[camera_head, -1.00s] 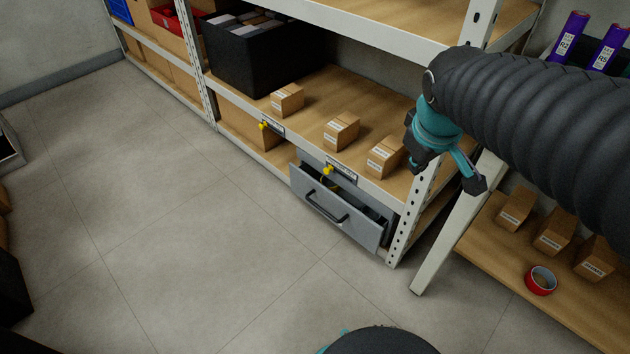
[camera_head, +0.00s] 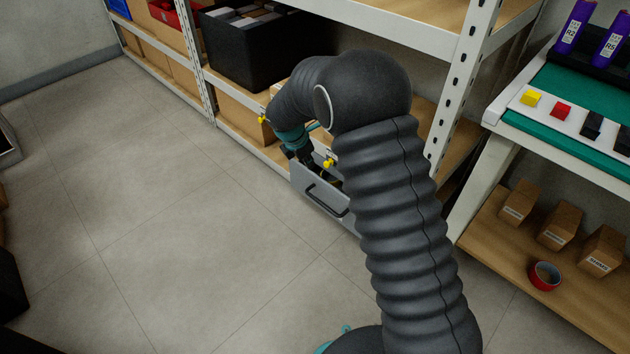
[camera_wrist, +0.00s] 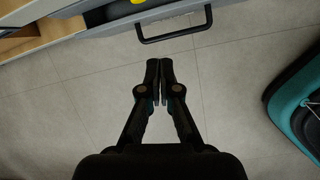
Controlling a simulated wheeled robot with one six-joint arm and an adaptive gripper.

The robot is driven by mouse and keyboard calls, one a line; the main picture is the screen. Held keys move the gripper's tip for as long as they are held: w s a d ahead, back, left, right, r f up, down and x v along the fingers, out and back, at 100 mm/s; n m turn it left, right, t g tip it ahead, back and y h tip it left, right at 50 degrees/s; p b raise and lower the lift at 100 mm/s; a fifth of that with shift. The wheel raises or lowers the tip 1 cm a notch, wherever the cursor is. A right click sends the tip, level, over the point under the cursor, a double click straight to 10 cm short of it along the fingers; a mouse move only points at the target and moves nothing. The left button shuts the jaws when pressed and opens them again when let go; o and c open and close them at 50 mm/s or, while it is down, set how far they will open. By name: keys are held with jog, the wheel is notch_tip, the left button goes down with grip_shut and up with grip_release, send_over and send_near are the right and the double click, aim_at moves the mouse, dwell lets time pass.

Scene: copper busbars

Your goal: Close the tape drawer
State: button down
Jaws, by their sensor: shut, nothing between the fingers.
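The tape drawer (camera_head: 316,195) is a grey drawer with a dark bar handle under the lower shelf. It stood visibly pulled out a second ago; now my arm hides its right part and most of its inside. In the wrist view the drawer's front edge (camera_wrist: 112,25) crosses the top, with the black handle (camera_wrist: 176,32) below it. My gripper (camera_wrist: 159,66) is shut and empty, its fingertips over the floor and a little short of the handle in that picture. In the head view my gripper (camera_head: 303,160) is near the drawer's upper left, partly hidden by my arm.
A black bin (camera_head: 262,45) stands on the shelf. To the right, a workbench (camera_head: 560,112) holds coloured blocks, with boxes and a red tape roll (camera_head: 545,276) below.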

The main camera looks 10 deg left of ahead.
aim_at(321, 180)
jog(key=shift+w+d+f+n+b, duration=0.3)
jog(key=shift+w+f, duration=0.8)
jog(key=shift+f, duration=1.45)
jog(key=shift+w+d+f+n+b, duration=0.15)
jog(key=shift+w+f+n, duration=0.35)
jog(key=shift+w+f, duration=1.35)
jog(key=shift+w+d+f+n+b, duration=0.2)
jog(key=shift+w+f+n, duration=0.2)
jog(key=shift+f, duration=2.8)
jog(key=shift+w+d+p, duration=0.3)
jog(key=shift+w+d, duration=0.5)
jog(key=shift+w, duration=0.2)
